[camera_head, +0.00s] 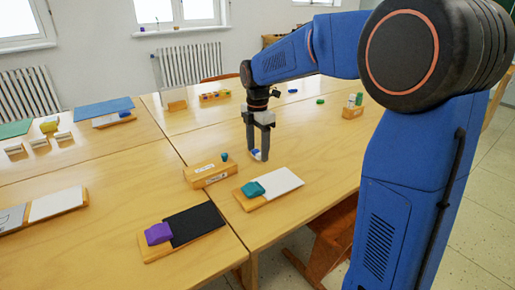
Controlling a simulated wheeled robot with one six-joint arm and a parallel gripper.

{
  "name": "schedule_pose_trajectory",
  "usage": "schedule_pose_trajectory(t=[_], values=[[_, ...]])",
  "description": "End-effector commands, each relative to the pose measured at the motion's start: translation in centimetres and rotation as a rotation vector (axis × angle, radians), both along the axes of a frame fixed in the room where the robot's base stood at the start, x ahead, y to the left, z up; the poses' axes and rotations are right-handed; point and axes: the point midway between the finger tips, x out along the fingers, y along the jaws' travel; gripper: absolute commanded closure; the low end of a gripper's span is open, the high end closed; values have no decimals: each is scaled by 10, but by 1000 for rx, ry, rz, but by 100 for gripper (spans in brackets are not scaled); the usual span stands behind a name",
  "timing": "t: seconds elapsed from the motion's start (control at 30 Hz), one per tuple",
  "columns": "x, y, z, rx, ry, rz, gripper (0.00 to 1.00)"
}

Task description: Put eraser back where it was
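My gripper (257,152) points straight down over the right-hand table, behind the tray with the white card. A small blue-and-white piece, which looks like the eraser (257,154), sits between its fingertips, and the fingers appear closed on it. It is low, close to the table top; I cannot tell whether it touches the wood. A wooden block holder (208,175) with pale labels stands just left and in front of the gripper. A small teal piece (224,157) shows at the holder's back right end.
A board with a teal lump (253,189) and white card (281,182) lies in front. A purple lump (158,233) and black card (194,225) lie nearer. Another wooden holder (352,112) stands back right. Bare table (310,140) lies right of the gripper.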

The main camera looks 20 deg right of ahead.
Motion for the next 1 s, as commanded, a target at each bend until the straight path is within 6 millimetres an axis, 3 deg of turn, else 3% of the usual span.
schedule_pose_trajectory(t=[0.27, 0.7, 1.0], values=[[1, 0, 12, 1, -2, 0, 43], [1, 0, 92, 0, -3, 0, 43], [0, 0, 121, 0, -1, 0, 43]])
